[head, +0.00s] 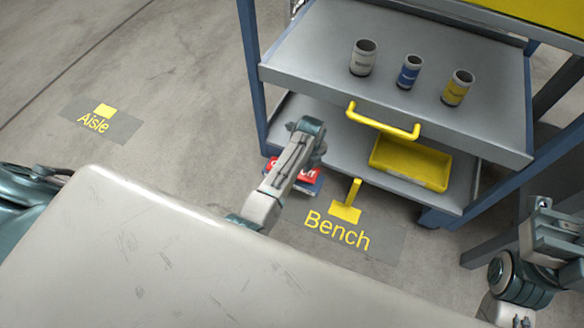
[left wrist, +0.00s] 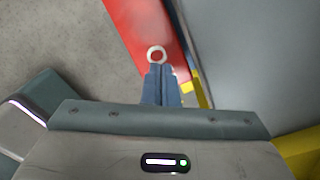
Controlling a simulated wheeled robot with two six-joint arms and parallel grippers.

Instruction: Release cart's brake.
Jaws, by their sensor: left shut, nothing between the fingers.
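The cart (head: 393,51) has blue posts and grey shelves, with a yellow handle (head: 384,124) on its front. A thin yellow lever (head: 353,191) rises at the foot of its front side; I cannot tell for sure that it is the brake. My left gripper (head: 314,145) is left of the lever, by the lower shelf's front, above a red lettered panel (head: 272,165). In the left wrist view its fingers (left wrist: 162,84) are shut and empty, in front of a red surface (left wrist: 143,30) with a white ring. My right gripper (head: 556,232) is at the far right; its jaw state is unclear.
Three cans, grey (head: 363,58), blue (head: 409,72) and yellow (head: 457,88), stand on the upper shelf. A yellow bin (head: 410,163) sits on the lower shelf. Floor signs read Bench (head: 337,230) and Aisle (head: 93,122). The floor at left is clear.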

